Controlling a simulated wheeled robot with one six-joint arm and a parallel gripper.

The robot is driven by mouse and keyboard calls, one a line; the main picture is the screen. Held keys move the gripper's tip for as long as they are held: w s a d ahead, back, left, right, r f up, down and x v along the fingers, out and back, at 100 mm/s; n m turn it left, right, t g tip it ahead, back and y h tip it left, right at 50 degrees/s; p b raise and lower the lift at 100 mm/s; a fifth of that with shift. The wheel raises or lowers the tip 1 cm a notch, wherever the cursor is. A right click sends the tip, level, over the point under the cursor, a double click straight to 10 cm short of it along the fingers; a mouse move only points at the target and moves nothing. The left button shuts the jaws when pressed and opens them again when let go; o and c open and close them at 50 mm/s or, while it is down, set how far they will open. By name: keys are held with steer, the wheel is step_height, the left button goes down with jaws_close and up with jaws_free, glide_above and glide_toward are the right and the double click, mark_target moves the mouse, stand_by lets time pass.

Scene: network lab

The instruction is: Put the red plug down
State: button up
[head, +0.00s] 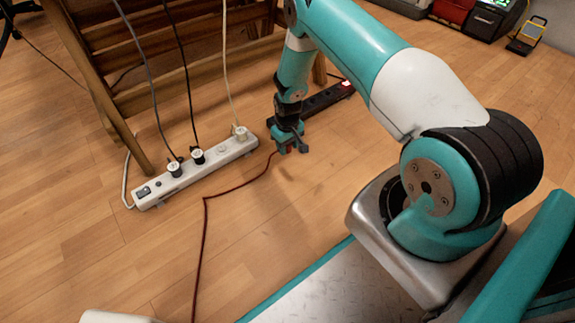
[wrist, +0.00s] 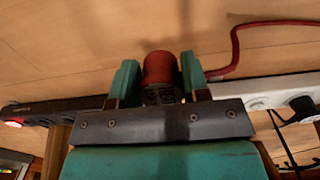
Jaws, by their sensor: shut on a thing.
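My gripper (head: 288,146) is shut on the red plug, with a finger on each side of it. In the wrist view the red plug (wrist: 161,68) sits between the two teal fingers of my gripper (wrist: 160,76). In the head view the plug is small and mostly hidden by the fingers. It appears to be held above the wooden floor, between the white power strip (head: 160,190) and the black power strip (head: 318,103). The red cable (head: 236,188) runs from it across the floor toward the lower left. It also shows in the wrist view (wrist: 236,45).
The white strip holds two dark plugs (head: 198,156) and a white plug (head: 241,132), with one socket apparently free. The black strip has a lit red switch (head: 346,84). A wooden frame (head: 120,90) stands behind the strips. Floor (head: 320,215) in front is clear except for the cable.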

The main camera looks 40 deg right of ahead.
mark_target(288, 163)
step_height(288, 163, down, 6)
steer(key=b, duration=0.3)
steer(key=shift+f, duration=0.25)
steer(key=shift+r, duration=0.15)
steer(key=o, duration=0.7)
steer(key=shift+f, duration=0.2)
steer(key=o, duration=0.5)
